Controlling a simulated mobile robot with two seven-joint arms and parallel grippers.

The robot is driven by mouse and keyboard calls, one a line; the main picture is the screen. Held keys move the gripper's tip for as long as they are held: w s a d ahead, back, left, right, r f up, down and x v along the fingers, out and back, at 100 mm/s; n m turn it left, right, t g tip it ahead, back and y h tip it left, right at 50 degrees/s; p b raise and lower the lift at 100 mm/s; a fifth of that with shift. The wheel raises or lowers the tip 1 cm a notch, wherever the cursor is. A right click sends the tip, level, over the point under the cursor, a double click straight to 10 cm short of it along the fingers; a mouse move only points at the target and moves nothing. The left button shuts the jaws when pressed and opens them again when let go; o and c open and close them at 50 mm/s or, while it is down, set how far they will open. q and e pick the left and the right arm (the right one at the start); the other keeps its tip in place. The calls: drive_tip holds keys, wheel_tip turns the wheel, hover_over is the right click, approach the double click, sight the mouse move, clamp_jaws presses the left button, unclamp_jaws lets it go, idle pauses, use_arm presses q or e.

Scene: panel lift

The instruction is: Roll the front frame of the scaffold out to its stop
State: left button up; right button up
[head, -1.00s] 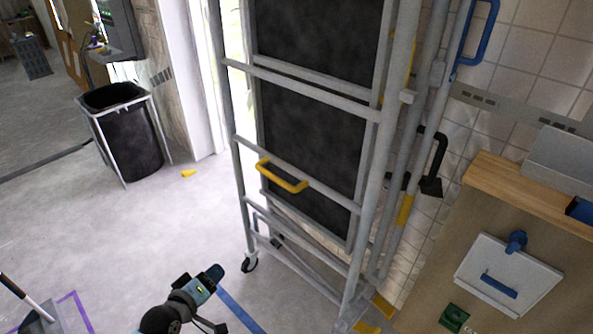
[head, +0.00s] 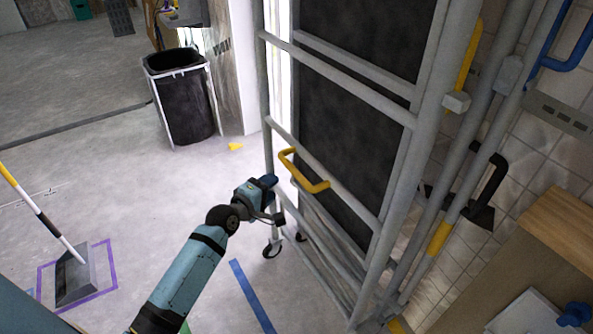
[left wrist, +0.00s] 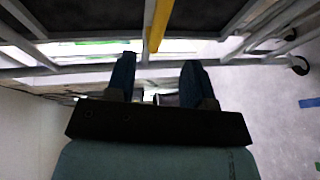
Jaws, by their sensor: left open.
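The scaffold's front frame (head: 345,77) is grey tubing with caster wheels (head: 271,248) at its foot, standing upright in front of dark panels. A yellow handle (head: 303,172) sticks out from one of its rails. My left gripper (head: 276,184) is just left of and slightly below this handle in the head view, apart from it. In the left wrist view my left gripper (left wrist: 159,80) has its two dark blue fingers spread and nothing between them. The yellow handle (left wrist: 160,22) shows just beyond the fingertips, roughly centred between them. My right gripper is not in view.
A black bin (head: 187,105) in a white frame stands at the back left. A dustpan (head: 75,276) lies in a purple floor outline at the left. A blue floor strip (head: 252,296) lies before the frame. A wooden counter (head: 557,235) stands at the right. The left floor is mostly clear.

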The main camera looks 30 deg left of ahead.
sight(292, 172)
use_arm(q)
drive_tip(key=x, duration=1.1)
drive_tip(key=shift+w, duration=0.15)
clamp_jaws()
